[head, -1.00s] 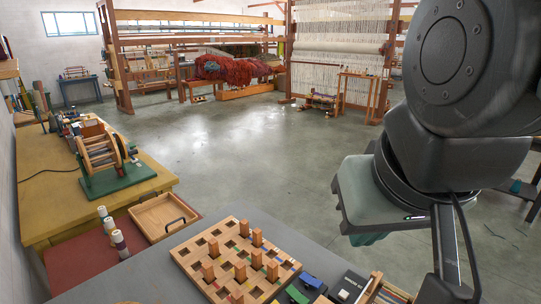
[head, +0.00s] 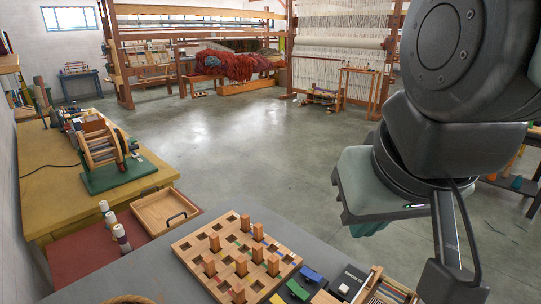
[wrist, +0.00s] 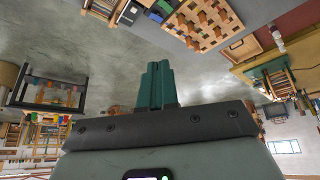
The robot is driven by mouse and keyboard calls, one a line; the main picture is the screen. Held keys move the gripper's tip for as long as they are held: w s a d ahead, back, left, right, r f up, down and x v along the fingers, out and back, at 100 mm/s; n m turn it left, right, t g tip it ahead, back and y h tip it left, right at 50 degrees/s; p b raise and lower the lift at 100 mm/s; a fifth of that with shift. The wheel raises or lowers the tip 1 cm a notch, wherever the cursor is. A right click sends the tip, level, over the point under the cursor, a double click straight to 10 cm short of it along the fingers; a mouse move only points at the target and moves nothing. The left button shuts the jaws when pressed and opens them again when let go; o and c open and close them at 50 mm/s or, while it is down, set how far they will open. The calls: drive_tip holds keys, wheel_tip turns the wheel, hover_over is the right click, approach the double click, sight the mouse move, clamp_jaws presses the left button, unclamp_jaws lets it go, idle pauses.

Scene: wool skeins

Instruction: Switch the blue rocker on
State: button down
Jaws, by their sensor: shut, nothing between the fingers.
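The blue rocker (head: 312,275) is on a small switch unit at the front edge of the grey table, beside a green rocker (head: 298,289). It also shows small and upside down at the top of the wrist view (wrist: 167,5). Which way it is tipped is too small to tell. My gripper (wrist: 160,76) is shut and empty, its teal fingers together. In the head view its fingertips (head: 369,230) show only partly below the hand. It hangs over the floor beyond the table, well apart from the rocker.
A wooden peg board (head: 190,250) with several upright pegs lies left of the rockers. A dark box with a white button (head: 345,287) stands to their right, beside a wooden rack (head: 388,290). A wooden tray (head: 163,207) sits farther left. Open floor lies beyond the table.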

drive_tip(key=w+n+g, duration=0.2)
drive_tip(key=w+n, duration=0.5)
drive_tip(key=w, duration=0.2)
drive_tip(key=n+g+h, duration=0.2)
drive_tip(key=n+g, duration=0.2)
drive_tip(key=n, duration=0.9)
hover_over(318, 278)
drive_tip(key=a, duration=0.4)
wheel_tip(318, 278, down, 16)
drive_tip(key=w+f+n+g, duration=0.1)
drive_tip(key=w+f+n, duration=0.1)
drive_tip(key=f, duration=0.3)
drive_tip(key=w+f+n+g, duration=0.1)
drive_tip(key=w+f+n, duration=0.1)
drive_tip(key=f+n, duration=0.2)
wheel_tip(318, 278, down, 2)
drive_tip(key=shift+f+h, duration=0.1)
drive_tip(key=shift+h, duration=0.2)
drive_tip(key=shift+d+f, duration=0.1)
drive_tip(key=x, duration=1.3)
drive_tip(key=shift+s+f, duration=0.1)
drive_tip(key=shift+s, duration=0.05)
drive_tip(key=shift+d+f, duration=0.1)
drive_tip(key=shift+f, duration=0.15)
drive_tip(key=shift+s, duration=0.1)
